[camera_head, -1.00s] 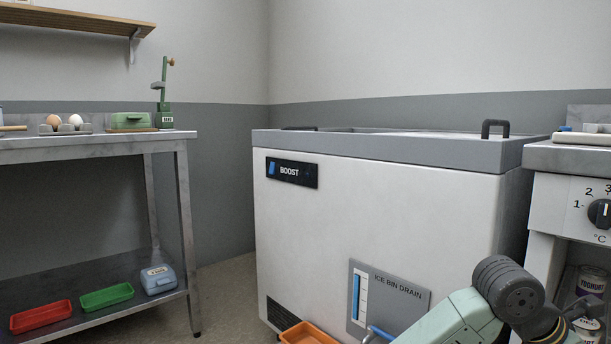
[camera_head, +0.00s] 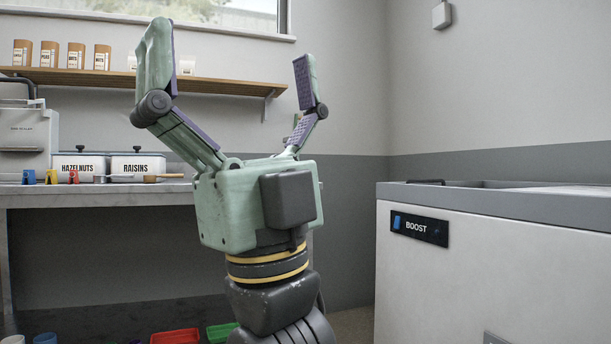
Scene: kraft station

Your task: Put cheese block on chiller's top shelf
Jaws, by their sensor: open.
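My gripper (camera_head: 232,48) is raised in the middle of the head view. Its two green fingers with purple pads are wide apart and point up, with nothing between them. It stands in front of the steel table and the wall shelf. I see no cheese block in this view. I see no chiller with a top shelf either. A white chest with a grey rim and a BOOST label (camera_head: 490,265) stands at the right. My gripper hides part of the table and shelf behind it.
The steel table (camera_head: 95,200) holds white bins marked HAZELNUTS (camera_head: 80,166) and RAISINS (camera_head: 138,165). A red tray (camera_head: 176,336) and a green tray (camera_head: 222,332) lie low down. Bare wall shows above the chest.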

